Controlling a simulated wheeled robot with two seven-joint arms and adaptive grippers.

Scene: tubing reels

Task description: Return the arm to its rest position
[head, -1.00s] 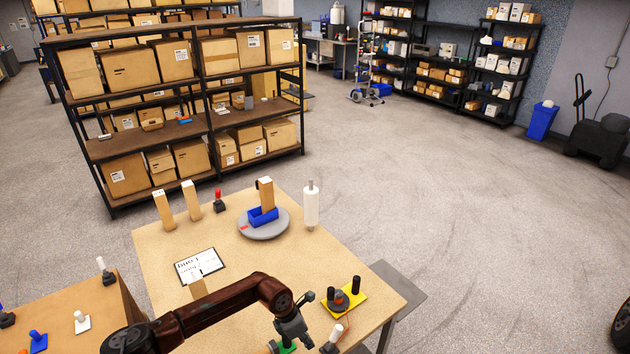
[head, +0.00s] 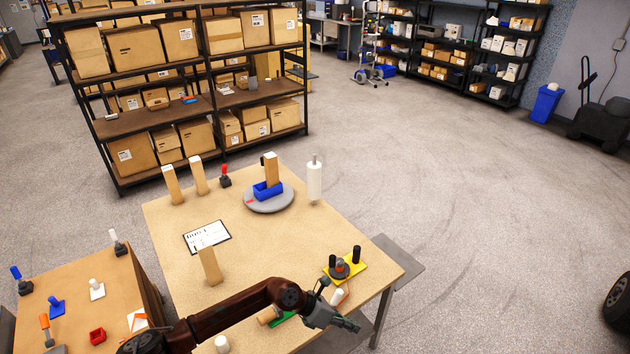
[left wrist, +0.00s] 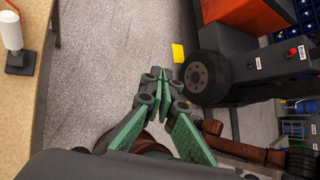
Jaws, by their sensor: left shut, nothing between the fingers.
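My left arm comes in from the left across the near part of the wooden table (head: 250,235). My left gripper (head: 350,324) is at the table's front right edge, shut and empty. In the left wrist view its green-padded fingers (left wrist: 160,82) meet at the tips, over bare grey floor with nothing between them. My right gripper is in neither view.
Near the gripper are a yellow plate with dark posts (head: 353,268) and a white cylinder (head: 337,297). Farther back stand a turntable (head: 262,204) with a blue bin (head: 267,190) and a white roll (head: 314,180).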

